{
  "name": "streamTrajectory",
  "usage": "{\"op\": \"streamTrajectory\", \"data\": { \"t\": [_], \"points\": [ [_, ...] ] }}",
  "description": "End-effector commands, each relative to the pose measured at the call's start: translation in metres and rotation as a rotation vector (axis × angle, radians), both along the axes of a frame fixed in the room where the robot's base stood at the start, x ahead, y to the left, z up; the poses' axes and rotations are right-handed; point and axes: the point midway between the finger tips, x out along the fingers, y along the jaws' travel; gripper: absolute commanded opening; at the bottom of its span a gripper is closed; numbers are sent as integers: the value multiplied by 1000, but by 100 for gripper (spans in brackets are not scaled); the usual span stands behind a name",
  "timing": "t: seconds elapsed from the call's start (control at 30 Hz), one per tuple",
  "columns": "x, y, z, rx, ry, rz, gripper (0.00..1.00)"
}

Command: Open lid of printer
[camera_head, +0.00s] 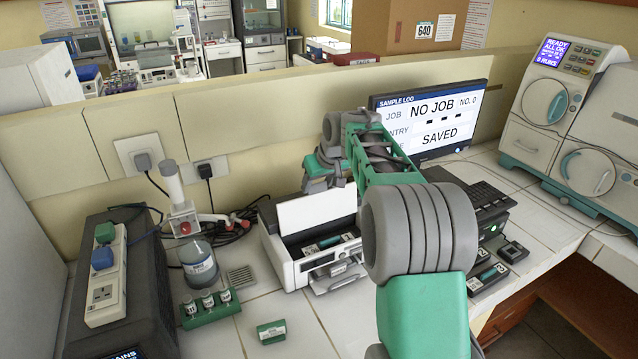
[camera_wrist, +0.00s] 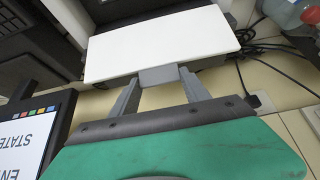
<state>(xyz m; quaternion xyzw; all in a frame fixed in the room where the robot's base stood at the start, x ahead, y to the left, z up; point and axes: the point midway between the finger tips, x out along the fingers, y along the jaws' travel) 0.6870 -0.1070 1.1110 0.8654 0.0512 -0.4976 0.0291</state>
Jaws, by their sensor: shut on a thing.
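The printer (camera_head: 285,268) is a white and dark box on the tiled bench. Its white lid (camera_head: 312,210) stands raised at the back, and the dark interior with a cartridge shows below it. In the wrist view the lid (camera_wrist: 165,45) is a white panel with a grey tab (camera_wrist: 158,77) on its near edge. My gripper (camera_head: 326,184) is at the lid's upper edge; in the wrist view its two grey fingers (camera_wrist: 158,82) are closed on the tab. My arm hides the printer's right side in the head view.
A monitor (camera_head: 432,122) reading "NO JOB" stands behind my arm. A power strip (camera_head: 105,275) sits far left.

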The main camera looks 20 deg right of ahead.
Motion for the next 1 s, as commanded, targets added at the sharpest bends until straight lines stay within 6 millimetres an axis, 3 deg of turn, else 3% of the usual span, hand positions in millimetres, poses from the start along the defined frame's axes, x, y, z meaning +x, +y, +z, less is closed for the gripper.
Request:
{"op": "streamTrajectory", "data": {
  "t": [0.23,0.27,0.5,0.8,1.0],
  "points": [
    [3,0,6,-2,-15,0,0],
    [3,0,6,-2,-15,0,56],
    [1,-2,3,-1,-8,-3,75],
    [-1,-3,4,0,-6,-4,76],
    [-17,-5,34,-2,-10,-4,76]
  ]
}}
